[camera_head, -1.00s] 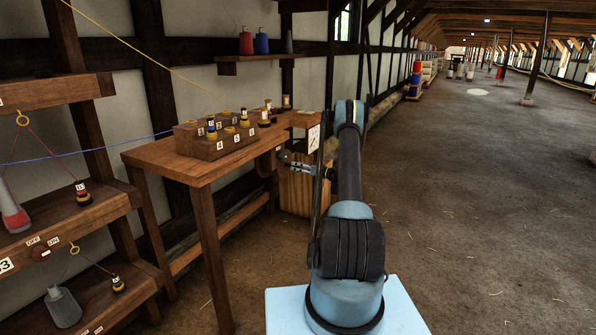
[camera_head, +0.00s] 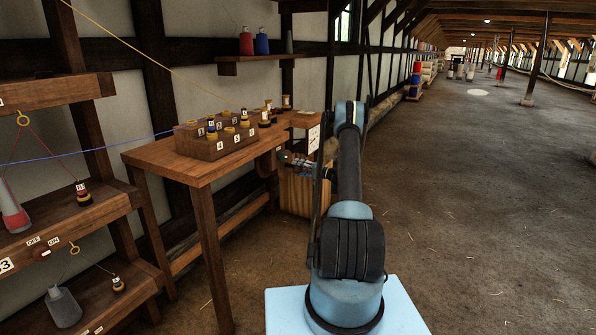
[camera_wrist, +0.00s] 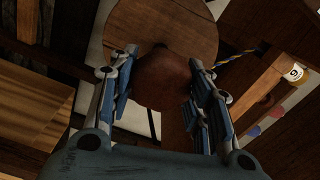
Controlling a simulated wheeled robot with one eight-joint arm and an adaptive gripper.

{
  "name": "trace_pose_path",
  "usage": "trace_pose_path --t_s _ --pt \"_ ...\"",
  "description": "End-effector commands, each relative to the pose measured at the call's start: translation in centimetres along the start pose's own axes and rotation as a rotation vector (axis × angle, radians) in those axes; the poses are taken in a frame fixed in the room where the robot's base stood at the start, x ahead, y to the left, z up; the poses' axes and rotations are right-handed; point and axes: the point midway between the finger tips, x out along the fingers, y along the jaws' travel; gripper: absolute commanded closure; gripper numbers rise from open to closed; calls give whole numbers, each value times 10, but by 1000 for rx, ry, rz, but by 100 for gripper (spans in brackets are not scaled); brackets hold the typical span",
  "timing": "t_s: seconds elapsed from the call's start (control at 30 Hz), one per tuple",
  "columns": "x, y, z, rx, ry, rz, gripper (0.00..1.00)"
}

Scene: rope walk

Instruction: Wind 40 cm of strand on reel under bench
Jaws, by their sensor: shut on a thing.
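In the wrist view my gripper (camera_wrist: 162,85) has its two fingers on either side of a rounded brown wooden knob (camera_wrist: 165,75) and is shut on it. A round wooden disc (camera_wrist: 170,18), which looks like the reel's face, lies just beyond the knob. A blue and yellow strand (camera_wrist: 243,55) shows to the right of the disc. In the head view my gripper (camera_head: 283,158) is at the bench's right end, below the top. The bench (camera_head: 165,160) is brown wood. A brown curved part (camera_head: 265,165) hangs under it; the reel's winding is hidden.
A wooden block with numbered spools (camera_head: 215,145) stands on the bench. A slatted wooden box (camera_head: 303,195) stands under my gripper. Shelves with cones and bobbins (camera_head: 85,205) are at the left. The floor at right is clear.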

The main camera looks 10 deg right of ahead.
Motion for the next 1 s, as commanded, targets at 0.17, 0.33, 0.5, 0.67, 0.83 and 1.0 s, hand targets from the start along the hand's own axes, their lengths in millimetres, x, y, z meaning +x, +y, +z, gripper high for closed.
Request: trace_pose_path --t_s 0.17,0.33,0.5,0.67,0.83,1.0 --pt "-2 3 -3 163 6 4 79" --pt "-2 4 -2 325 7 4 79" --pt "-3 4 -2 486 7 4 79" --pt "-3 5 -2 638 7 3 79" --pt "-3 5 -1 799 7 3 79" --pt "-3 5 -1 961 7 2 79"
